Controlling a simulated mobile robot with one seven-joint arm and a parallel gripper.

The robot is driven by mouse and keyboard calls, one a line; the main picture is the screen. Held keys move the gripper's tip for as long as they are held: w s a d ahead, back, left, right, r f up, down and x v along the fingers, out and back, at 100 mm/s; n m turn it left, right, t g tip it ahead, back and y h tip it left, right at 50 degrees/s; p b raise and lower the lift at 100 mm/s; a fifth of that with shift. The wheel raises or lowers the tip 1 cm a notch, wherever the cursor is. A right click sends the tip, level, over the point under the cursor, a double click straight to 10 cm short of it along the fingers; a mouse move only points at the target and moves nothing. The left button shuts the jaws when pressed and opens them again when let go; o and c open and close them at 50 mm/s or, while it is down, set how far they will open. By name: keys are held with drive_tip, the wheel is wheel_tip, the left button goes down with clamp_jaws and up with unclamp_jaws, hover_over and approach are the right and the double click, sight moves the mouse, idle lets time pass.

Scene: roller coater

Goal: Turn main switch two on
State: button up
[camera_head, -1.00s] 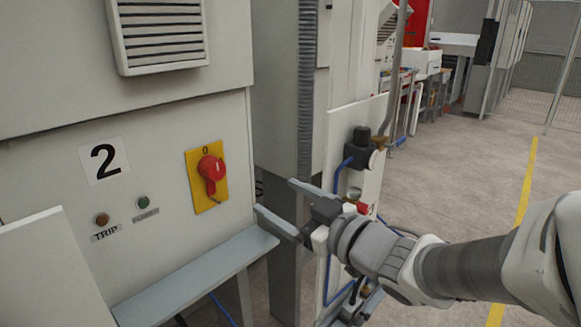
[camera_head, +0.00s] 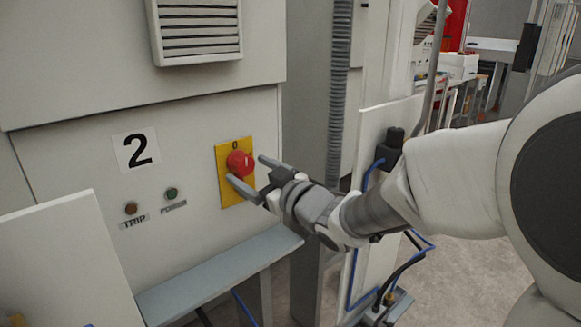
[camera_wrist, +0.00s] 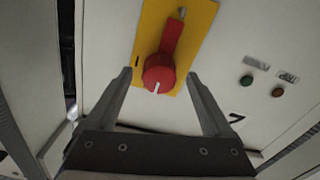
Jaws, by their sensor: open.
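The main switch is a red rotary knob (camera_head: 240,163) on a yellow plate (camera_head: 222,185), on the panel labelled 2 (camera_head: 139,151). In the wrist view the red knob (camera_wrist: 160,73) shows a round end with a white mark and a bar across the yellow plate (camera_wrist: 198,12). My gripper (camera_head: 248,174) is open at the plate's right side, its fingers pointing at the knob. In the wrist view the fingertips of my gripper (camera_wrist: 159,74) lie on either side of the knob's round end, apart from it. The knob's lower part is partly hidden by a finger in the head view.
A grey ledge (camera_head: 222,272) juts out below the switch. A trip button (camera_head: 131,208) and a green button (camera_head: 171,194) are to its left. A white panel (camera_head: 62,262) stands at lower left. A corrugated conduit (camera_head: 340,90) runs behind my arm.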

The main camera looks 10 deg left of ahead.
drive_tip(key=shift+x, duration=1.25)
clamp_jaws()
